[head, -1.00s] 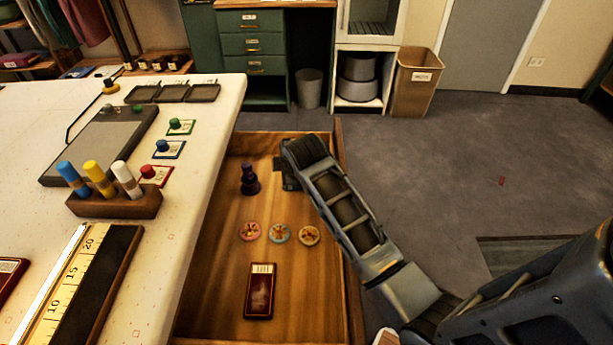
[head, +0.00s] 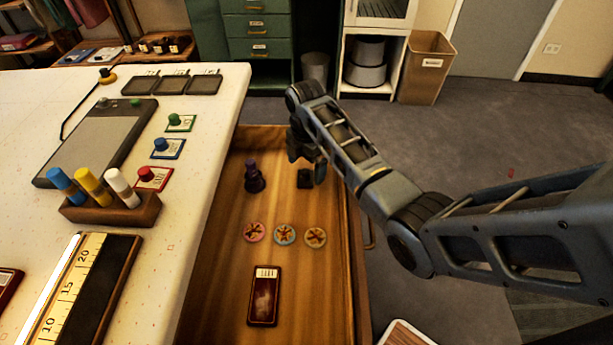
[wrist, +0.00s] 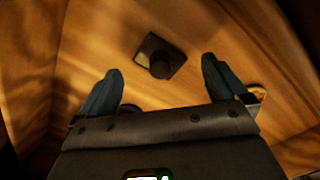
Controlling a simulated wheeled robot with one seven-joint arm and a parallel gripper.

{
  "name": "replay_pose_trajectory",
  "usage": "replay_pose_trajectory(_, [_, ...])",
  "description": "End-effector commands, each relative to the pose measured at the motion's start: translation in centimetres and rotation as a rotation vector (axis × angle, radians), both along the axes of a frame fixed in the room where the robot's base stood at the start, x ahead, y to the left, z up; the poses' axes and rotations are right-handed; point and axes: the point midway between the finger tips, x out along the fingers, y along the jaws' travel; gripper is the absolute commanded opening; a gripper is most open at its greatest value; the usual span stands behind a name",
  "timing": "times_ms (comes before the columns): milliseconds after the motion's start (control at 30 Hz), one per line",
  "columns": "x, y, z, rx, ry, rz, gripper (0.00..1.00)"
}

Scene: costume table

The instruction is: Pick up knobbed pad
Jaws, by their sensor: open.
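A dark square pad with a round knob (head: 304,179) lies in the open wooden drawer, right of a purple chess-like piece (head: 254,176). In the wrist view the dark knobbed pad (wrist: 160,56) lies on the wood with its knob facing the camera. My gripper (head: 306,160) is over the drawer's far right part, close to the pad in the head view. In the wrist view my open gripper (wrist: 161,68) has its fingers apart, with the pad between and slightly beyond their tips. Nothing is between the fingers in their grip.
Three round badges (head: 284,234) and a dark red case (head: 264,295) lie nearer in the drawer (head: 215,270). The drawer's right wall runs beside my arm. The white table (head: 215,130) at left holds green, blue and red knobs on cards and a marker rack (head: 110,210).

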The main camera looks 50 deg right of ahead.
Motion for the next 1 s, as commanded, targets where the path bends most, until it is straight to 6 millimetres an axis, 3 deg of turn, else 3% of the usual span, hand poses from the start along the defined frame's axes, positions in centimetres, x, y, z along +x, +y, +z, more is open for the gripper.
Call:
replay_pose_trajectory(200, [0.0,0.1,-2.7,0.0,0.001,-0.001,0.99])
replay_pose_trajectory(500, [0.0,0.1,-3.2,0.0,-0.002,-0.001,0.99])
replay_pose_trajectory(1000, [0.0,0.1,-3.1,0.0,-0.002,-0.002,0.51])
